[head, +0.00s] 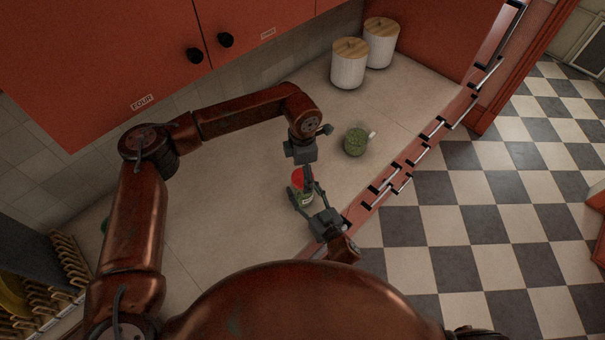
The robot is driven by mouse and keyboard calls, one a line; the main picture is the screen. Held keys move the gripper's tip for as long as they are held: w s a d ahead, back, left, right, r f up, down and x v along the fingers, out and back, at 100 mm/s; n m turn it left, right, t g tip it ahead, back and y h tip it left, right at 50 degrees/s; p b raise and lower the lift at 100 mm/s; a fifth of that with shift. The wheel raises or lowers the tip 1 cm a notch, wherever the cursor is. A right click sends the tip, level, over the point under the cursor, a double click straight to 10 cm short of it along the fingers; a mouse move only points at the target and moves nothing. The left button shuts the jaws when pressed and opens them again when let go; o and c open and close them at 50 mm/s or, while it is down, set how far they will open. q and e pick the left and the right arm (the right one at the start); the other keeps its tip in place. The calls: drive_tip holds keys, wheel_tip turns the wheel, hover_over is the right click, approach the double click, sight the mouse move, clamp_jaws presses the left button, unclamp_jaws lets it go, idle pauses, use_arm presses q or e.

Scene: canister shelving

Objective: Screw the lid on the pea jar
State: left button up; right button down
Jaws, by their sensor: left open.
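The pea jar (305,198) is small and green with a pale label, on or just above the counter near its front edge. A red lid (297,178) shows at its top; I cannot tell whether it is seated or tilted. My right gripper (301,193) reaches in from below, with its fingers on both sides of the jar, shut on it. My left gripper (302,168) points down from above, open, close over the lid. Its fingertips are hard to make out, and the gripper bodies partly hide the jar and lid.
A round green container (355,143) with a small pale piece at its side stands to the right. Two white canisters with wooden lids (348,66) (380,45) stand at the back. A wooden rack (70,265) is at lower left. The counter (225,195) between is mostly clear.

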use_arm(q)
wheel_tip(320, 180, up, 12)
drive_tip(key=shift+f, duration=0.25)
use_arm(e)
drive_tip(key=c, duration=0.8)
unclamp_jaws()
drive_tip(key=v, duration=1.2)
use_arm(q)
drive_tip(key=shift+f, duration=0.1)
use_arm(e)
drive_tip(key=shift+f, duration=0.1)
